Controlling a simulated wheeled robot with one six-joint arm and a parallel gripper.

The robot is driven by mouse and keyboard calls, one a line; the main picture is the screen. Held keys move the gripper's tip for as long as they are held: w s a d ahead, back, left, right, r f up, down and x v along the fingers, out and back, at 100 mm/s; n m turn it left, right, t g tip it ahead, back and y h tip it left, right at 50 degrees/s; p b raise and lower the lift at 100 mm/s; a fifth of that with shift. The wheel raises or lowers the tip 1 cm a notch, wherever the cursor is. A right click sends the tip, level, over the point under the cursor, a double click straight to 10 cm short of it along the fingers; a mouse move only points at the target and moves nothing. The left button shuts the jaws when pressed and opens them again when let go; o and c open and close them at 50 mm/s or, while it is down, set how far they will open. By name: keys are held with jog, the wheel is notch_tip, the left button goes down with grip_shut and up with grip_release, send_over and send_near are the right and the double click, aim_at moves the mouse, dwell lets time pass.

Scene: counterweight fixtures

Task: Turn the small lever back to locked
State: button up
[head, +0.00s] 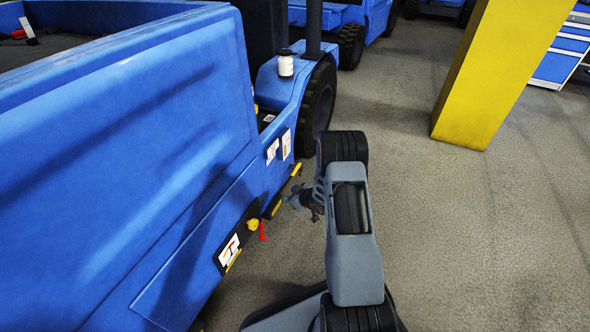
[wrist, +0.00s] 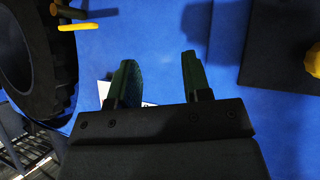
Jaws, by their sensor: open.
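A red lever (head: 263,231) hangs beside a yellow knob (head: 252,224) on a dark plate low on the blue truck's side. The knob shows partly at the right edge of the wrist view (wrist: 314,60). A short yellow bar (head: 296,170) is nearer the wheel; a yellow bar with a brownish stub also shows at upper left in the wrist view (wrist: 80,27). I cannot tell which part is the small lever. My gripper (wrist: 157,60) is open and empty, facing the blue panel between the yellow bar and the knob. In the head view it is small and dark (head: 291,202).
The blue truck body (head: 120,150) fills the left. A black tyre (head: 317,108) stands ahead; it also shows at left in the wrist view (wrist: 40,60). A yellow pillar (head: 495,70) stands at upper right. The grey floor (head: 470,240) on the right is clear.

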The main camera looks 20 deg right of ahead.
notch_tip(320, 180, up, 16)
jog(key=s+m+g+h+p, duration=0.1)
jog(key=s+m+g+h, duration=0.1)
jog(key=h, duration=0.2)
jog(key=shift+s+m, duration=0.15)
jog(key=shift+m, duration=0.15)
jog(key=shift+f, duration=0.1)
